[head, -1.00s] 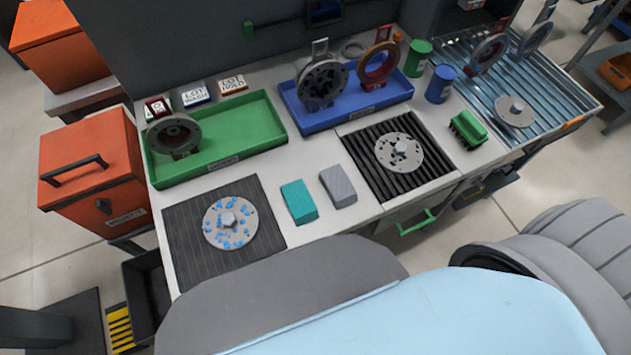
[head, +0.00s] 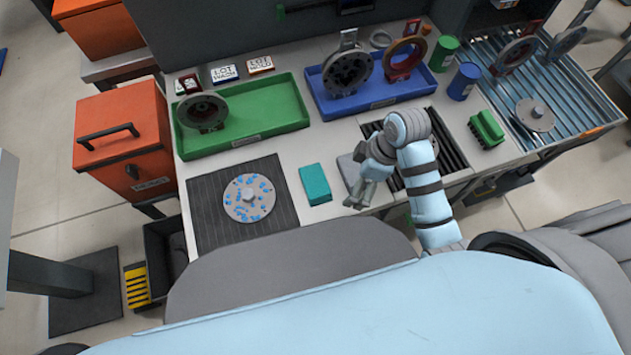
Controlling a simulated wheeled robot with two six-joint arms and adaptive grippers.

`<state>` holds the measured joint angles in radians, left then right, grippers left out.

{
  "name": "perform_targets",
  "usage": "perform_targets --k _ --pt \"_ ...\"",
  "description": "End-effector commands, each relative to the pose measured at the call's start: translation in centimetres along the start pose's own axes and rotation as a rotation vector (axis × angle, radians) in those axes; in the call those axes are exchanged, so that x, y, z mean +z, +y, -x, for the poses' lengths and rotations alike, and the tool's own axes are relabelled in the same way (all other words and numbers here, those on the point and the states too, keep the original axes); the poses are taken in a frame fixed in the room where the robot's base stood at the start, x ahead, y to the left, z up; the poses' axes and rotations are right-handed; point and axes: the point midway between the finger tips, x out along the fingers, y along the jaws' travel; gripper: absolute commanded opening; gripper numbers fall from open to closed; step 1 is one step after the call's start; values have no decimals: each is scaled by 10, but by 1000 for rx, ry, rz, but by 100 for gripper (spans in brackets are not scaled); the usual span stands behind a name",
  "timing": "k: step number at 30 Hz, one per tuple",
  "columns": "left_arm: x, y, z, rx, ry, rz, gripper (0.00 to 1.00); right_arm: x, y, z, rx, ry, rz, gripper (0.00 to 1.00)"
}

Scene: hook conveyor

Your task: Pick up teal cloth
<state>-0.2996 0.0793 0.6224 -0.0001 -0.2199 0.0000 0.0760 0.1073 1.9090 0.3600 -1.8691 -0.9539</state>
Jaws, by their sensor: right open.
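The teal cloth (head: 315,184) lies folded as a small block on the light worktop, between the dark ribbed mat and a grey cloth. My right gripper (head: 355,205) is over the front part of the worktop, to the right of the teal cloth and apart from it. It is open and empty, and its fingers point down and left. It partly covers the grey cloth (head: 347,170). My left gripper is not in the head view.
A dark mat (head: 198,206) bears a blue-spotted disc (head: 249,198) left of the cloth. Behind stand a green tray (head: 285,101) and a blue tray (head: 322,101) with ring parts. A green brush (head: 487,129) lies at right.

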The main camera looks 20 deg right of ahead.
Motion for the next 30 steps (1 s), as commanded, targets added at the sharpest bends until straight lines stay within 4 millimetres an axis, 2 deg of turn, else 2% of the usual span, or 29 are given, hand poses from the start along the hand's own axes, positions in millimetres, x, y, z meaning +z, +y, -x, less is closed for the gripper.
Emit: perform_targets --k 1,4,7,9,11,15,18,23,27,30 --pt "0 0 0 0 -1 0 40 -14 11 5 -30 20 98 100" --pt "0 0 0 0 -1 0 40 -40 27 18 -93 68 307 100" --pt "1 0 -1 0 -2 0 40 -58 36 30 -136 110 467 100" --pt "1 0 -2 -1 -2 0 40 -65 38 27 -152 128 524 100" --pt "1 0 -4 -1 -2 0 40 -67 35 16 -157 132 538 100" --pt "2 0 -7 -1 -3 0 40 -69 28 -23 -157 131 536 100" --pt "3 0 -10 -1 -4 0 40 -71 25 -44 -154 129 536 100" --pt "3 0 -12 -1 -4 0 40 -72 23 -65 -153 129 535 100" --pt "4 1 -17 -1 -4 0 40 -72 21 -94 -154 129 534 100" --pt "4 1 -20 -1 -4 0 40 -74 19 -107 -150 128 535 100"
